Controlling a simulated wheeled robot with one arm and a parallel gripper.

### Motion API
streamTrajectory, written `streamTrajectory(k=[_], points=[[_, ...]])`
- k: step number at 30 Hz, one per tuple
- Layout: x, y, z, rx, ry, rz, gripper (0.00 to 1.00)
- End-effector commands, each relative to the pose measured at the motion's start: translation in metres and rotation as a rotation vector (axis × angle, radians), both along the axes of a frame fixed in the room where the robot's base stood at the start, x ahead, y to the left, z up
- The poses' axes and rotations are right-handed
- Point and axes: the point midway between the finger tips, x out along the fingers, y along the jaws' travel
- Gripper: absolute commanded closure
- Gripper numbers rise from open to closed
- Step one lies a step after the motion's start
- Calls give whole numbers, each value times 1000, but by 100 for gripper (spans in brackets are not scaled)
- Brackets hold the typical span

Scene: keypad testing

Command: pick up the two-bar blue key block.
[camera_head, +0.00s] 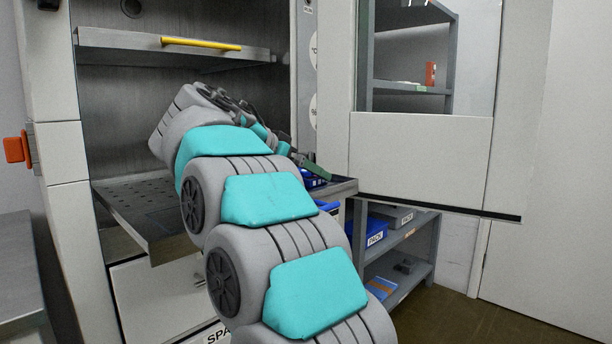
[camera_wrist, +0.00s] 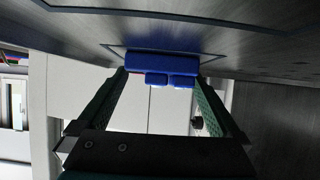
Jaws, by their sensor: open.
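The two-bar blue key block (camera_wrist: 160,63) shows in the wrist view as a wide blue body with two short blue bars. It rests against a grey metal surface, inside a thin dark marked outline. My gripper (camera_wrist: 162,80) is open, with one green finger on each side of the block. The fingertips are close to the block's two ends; I cannot tell if they touch it. In the head view my gripper (camera_head: 316,169) is at the shelf's right end, and a blue piece (camera_head: 314,181) shows just below its finger, partly hidden.
A perforated grey shelf (camera_head: 140,210) sticks out of the cabinet. A shelf with a yellow bar (camera_head: 202,44) is above my arm. A white windowed door (camera_head: 420,160) stands open at right. A lower rack holds blue bins (camera_head: 374,232). My arm hides much of the middle.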

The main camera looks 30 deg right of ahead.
Motion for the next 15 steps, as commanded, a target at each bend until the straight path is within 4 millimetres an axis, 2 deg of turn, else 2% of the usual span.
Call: streamTrajectory(k=[9, 15], points=[[2, -5, -4, 0, 2, 0, 0], [2, -5, -4, 0, 2, 0, 22]])
